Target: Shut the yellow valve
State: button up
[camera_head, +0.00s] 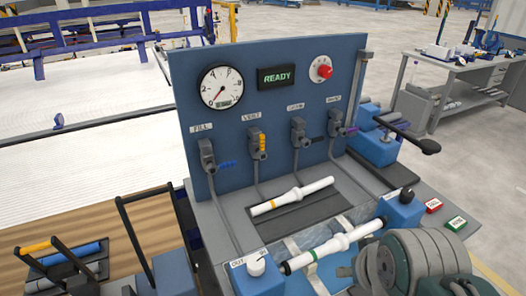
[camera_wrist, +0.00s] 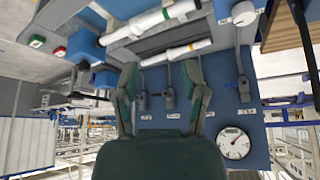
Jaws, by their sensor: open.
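The yellow valve (camera_head: 262,143) is on the blue upright panel (camera_head: 335,68), under the label that reads VENT. Its yellow handle stands upright beside a dark valve body, while the blue handle to its left points sideways. In the wrist view I cannot make out the yellow handle; my right finger may cover it. My gripper (camera_wrist: 162,72) is open, with its two dark green fingers spread towards the panel and nothing between them. It is apart from the valves. I cannot make out the fingers in the head view.
Other valves flank it: a blue-handled one (camera_head: 210,156), a grey one (camera_head: 299,133) and a purple-handled one (camera_head: 337,124). A round gauge (camera_head: 221,87), a READY display (camera_head: 277,77) and a red button (camera_head: 324,71) sit above. White pipes (camera_head: 290,198) lie in front.

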jog(key=shift+w, duration=0.1)
jog(key=n+t+y, duration=0.3)
jog(key=t, duration=0.6)
send_near(263, 138)
jog(key=s+d+r, duration=0.1)
jog(key=s+d, duration=0.4)
jog(key=d, duration=0.3)
jog(key=w+a+f+y, duration=0.1)
jog(key=w+a, duration=0.2)
jog(key=w, duration=0.2)
jog(key=w+a+f+n+t+y, duration=0.1)
jog(key=w+a+y, duration=0.1)
jog(key=w+a, duration=0.2)
jog(key=w+a+f+n+y, duration=0.1)
jog(key=w+a, duration=0.2)
jog(key=w, duration=0.3)
jog(key=shift+a+f+t+y, duration=0.15)
jog(key=shift+f+t+y, duration=0.15)
jog(key=shift+f+y, duration=0.1)
jog(key=shift+c, duration=0.3)
grip_shut()
